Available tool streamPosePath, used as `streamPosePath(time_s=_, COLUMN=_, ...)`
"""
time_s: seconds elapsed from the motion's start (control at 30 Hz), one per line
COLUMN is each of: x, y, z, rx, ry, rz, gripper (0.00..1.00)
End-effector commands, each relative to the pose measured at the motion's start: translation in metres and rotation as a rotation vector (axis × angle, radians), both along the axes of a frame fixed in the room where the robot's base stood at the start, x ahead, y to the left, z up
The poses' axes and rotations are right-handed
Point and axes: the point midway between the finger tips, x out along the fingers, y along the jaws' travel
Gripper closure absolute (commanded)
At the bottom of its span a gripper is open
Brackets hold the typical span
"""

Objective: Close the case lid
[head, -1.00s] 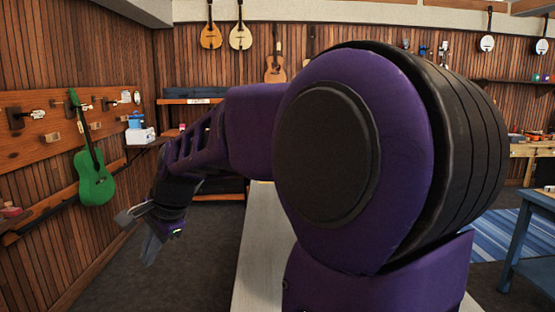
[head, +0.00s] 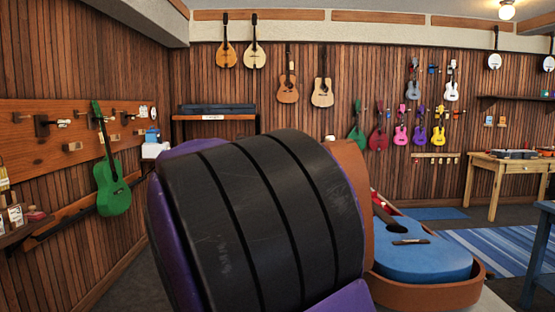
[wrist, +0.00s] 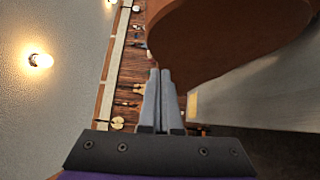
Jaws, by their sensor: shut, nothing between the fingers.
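The brown case (head: 432,293) lies open at the lower right in the head view, with a blue ukulele (head: 425,256) inside on a red lining. Its brown lid (head: 355,170) stands up at the case's left side, partly hidden by my arm. In the wrist view a large brown curved surface, which looks like the lid (wrist: 225,40), fills the upper right. My gripper (wrist: 160,73) is shut and empty, with its fingertips close beside the edge of this surface. I cannot tell whether they touch it. My gripper is hidden behind my arm in the head view.
A green ukulele (head: 111,185) hangs on the left wall rack. More instruments hang on the back wall. A wooden table (head: 494,170) stands at the back right, and a blue table (head: 543,240) at the right edge. A striped blue rug (head: 500,247) lies between.

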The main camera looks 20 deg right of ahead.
Motion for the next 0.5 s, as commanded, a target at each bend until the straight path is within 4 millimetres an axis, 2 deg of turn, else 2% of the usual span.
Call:
streamPosePath(time_s=0.1, x=0.008, y=0.009, z=0.007, rx=-0.085, ry=0.018, rz=0.017, gripper=1.0)
streamPosePath(time_s=0.2, x=0.013, y=0.005, z=0.011, rx=-0.106, ry=0.023, rz=0.019, gripper=1.0)
streamPosePath(time_s=0.37, x=0.024, y=-0.017, z=0.013, rx=-0.106, ry=0.022, rz=0.017, gripper=1.0)
streamPosePath(time_s=0.5, x=0.039, y=-0.044, z=0.016, rx=-0.105, ry=0.022, rz=0.016, gripper=1.0)
